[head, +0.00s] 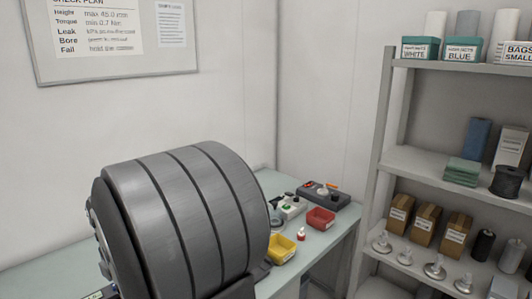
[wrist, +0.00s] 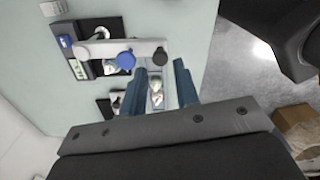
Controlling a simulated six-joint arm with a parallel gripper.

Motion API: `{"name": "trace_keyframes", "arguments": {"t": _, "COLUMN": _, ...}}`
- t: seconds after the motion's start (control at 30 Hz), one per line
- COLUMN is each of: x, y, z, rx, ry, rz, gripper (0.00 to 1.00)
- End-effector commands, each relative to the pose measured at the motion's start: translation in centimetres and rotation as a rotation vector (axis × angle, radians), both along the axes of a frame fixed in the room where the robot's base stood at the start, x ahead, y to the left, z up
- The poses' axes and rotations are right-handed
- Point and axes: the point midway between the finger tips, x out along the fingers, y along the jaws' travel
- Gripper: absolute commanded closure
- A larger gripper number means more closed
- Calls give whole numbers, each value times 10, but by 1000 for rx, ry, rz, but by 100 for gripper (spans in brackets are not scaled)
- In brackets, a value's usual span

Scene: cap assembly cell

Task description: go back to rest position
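My gripper (wrist: 161,70) shows in the wrist view with its two blue fingers apart. Nothing appears gripped between them; a small pale and green item (wrist: 156,96) in a grey holder shows in the gap, seemingly on the bench below. The fingers point over the pale green bench (wrist: 190,25). In the head view the gripper is not visible; a large dark grey ribbed arm part of mine fills the left middle and hides much of the bench (head: 333,240).
Shelving (head: 450,172) stands right. A light bar (wrist: 100,49) with round caps shows in the wrist view.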

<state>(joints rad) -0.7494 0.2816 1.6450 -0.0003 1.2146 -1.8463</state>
Motion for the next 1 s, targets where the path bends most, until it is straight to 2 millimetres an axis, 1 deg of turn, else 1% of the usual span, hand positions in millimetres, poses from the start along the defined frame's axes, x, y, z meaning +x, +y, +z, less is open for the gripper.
{"name": "trace_keyframes", "arguments": {"t": 0.03, "x": -1, "y": -1, "z": -9, "rx": -4, "ry": 3, "rz": 0, "gripper": 71}}
{"name": "trace_keyframes", "arguments": {"t": 0.2, "x": 0, "y": 0, "z": -28, "rx": -1, "ry": 2, "rz": 0, "gripper": 71}}
{"name": "trace_keyframes", "arguments": {"t": 0.4, "x": 0, "y": 0, "z": -35, "rx": 0, "ry": 0, "rz": 0, "gripper": 71}}
{"name": "trace_keyframes", "arguments": {"t": 0.77, "x": 0, "y": 0, "z": -32, "rx": 0, "ry": 0, "rz": -1, "gripper": 71}}
{"name": "trace_keyframes", "arguments": {"t": 0.87, "x": 0, "y": 0, "z": -23, "rx": 2, "ry": -1, "rz": 0, "gripper": 71}}
{"name": "trace_keyframes", "arguments": {"t": 1.0, "x": 0, "y": 0, "z": -1, "rx": 3, "ry": -3, "rz": 0, "gripper": 71}}
